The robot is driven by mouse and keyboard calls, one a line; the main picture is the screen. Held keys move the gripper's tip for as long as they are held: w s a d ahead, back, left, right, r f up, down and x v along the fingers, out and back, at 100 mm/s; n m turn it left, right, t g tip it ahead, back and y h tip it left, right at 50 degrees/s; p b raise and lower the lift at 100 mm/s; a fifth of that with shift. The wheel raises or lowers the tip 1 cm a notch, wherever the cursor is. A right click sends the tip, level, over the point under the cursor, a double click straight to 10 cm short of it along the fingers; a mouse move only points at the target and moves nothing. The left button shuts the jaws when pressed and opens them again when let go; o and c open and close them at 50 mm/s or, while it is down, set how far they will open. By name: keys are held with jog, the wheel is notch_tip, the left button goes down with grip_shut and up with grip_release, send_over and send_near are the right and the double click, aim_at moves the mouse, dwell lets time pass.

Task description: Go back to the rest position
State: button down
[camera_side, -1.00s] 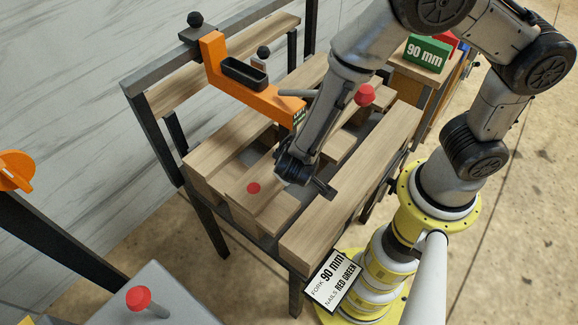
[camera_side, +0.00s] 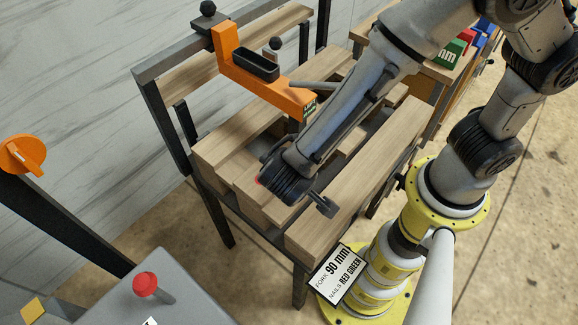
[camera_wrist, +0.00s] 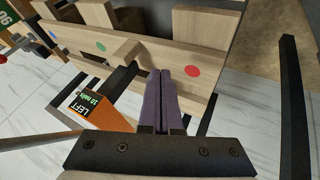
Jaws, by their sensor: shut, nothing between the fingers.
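My gripper (camera_wrist: 165,74) shows in the wrist view as two purple fingers pressed together, with nothing between them. In the side view my arm reaches down over the wooden pallet (camera_side: 355,205), and its dark wrist hides the fingers. In the wrist view, the pallet's planks lie beyond the fingertips. A red dot (camera_wrist: 192,71) is on a plank right of the fingertips, and a green dot (camera_wrist: 100,46) is left of them. I cannot tell the exact gap between fingers and wood.
An orange bracket (camera_side: 228,55) with a black slot stands at the pallet's back left, close to my forearm. The pallet rests on a dark metal frame (camera_side: 160,115). A grey box with a red knob (camera_side: 145,284) is at lower left. A white sign (camera_side: 340,272) is in front.

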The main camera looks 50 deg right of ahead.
jog(key=w+d+r+y, duration=0.1)
jog(key=d+r, duration=0.2)
jog(key=r, duration=0.3)
jog(key=w+d+r+t+y, duration=0.1)
jog(key=w+d+r, duration=0.1)
jog(key=d+r, duration=0.2)
jog(key=w+d+r+y, duration=0.1)
jog(key=d+r, duration=0.3)
jog(key=r, duration=0.5)
jog(key=shift+w+d, duration=0.15)
jog(key=shift+w, duration=0.15)
jog(key=s+d+y, duration=0.1)
jog(key=s+d, duration=0.3)
jog(key=s, duration=0.3)
jog(key=s+d+n+y, duration=0.1)
jog(key=s+d, duration=0.2)
jog(key=s, duration=0.4)
jog(key=shift+s+d+f+y, duration=0.25)
jog(key=shift+s+d+y, duration=0.05)
jog(key=shift+s+d, duration=0.05)
